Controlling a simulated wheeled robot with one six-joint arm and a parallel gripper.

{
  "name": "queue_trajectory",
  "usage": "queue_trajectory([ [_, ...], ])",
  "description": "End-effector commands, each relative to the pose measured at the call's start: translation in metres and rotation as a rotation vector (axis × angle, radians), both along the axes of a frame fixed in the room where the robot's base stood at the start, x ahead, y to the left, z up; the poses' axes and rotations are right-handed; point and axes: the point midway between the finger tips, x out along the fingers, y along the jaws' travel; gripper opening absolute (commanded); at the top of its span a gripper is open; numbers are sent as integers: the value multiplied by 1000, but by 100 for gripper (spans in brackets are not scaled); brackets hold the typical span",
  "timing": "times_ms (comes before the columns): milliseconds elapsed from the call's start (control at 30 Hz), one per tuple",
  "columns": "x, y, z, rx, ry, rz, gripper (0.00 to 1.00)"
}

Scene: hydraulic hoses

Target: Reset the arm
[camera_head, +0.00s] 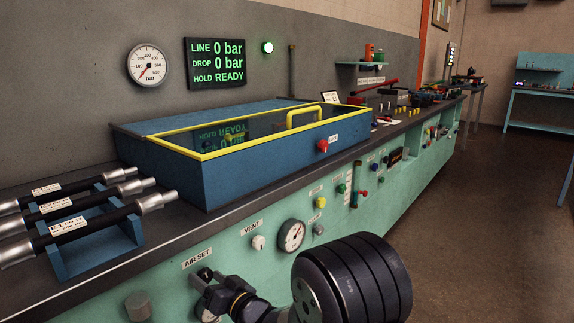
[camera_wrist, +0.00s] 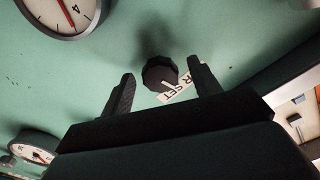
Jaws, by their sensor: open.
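My gripper (camera_wrist: 161,69) is open in the wrist view, its two dark fingers apart. A black faceted knob (camera_wrist: 158,74) shows between and beyond the fingertips; I cannot tell whether they touch it. A white label (camera_wrist: 176,90), partly hidden, reads "R SET" beside it. In the head view, my arm reaches along the bench front from the bottom, and my gripper (camera_head: 207,290) is just below the "AIR SET" label (camera_head: 197,258). The knob there is hidden or hard to tell from my gripper.
Three labelled hoses lie on a blue rack (camera_head: 95,250) at left. A blue box (camera_head: 235,175) with a closed yellow-framed lid (camera_head: 305,117) stands on the bench. The display (camera_head: 216,63) reads 0 bar, 0 bar, READY. A dial (camera_head: 291,235) sits on the bench front.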

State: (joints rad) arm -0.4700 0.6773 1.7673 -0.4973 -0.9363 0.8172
Motion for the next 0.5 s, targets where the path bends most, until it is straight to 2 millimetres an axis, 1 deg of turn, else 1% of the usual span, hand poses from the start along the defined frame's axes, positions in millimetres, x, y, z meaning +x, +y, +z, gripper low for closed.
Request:
queue_trajectory([
  [500,0,0,-1,-284,-334,0,59],
])
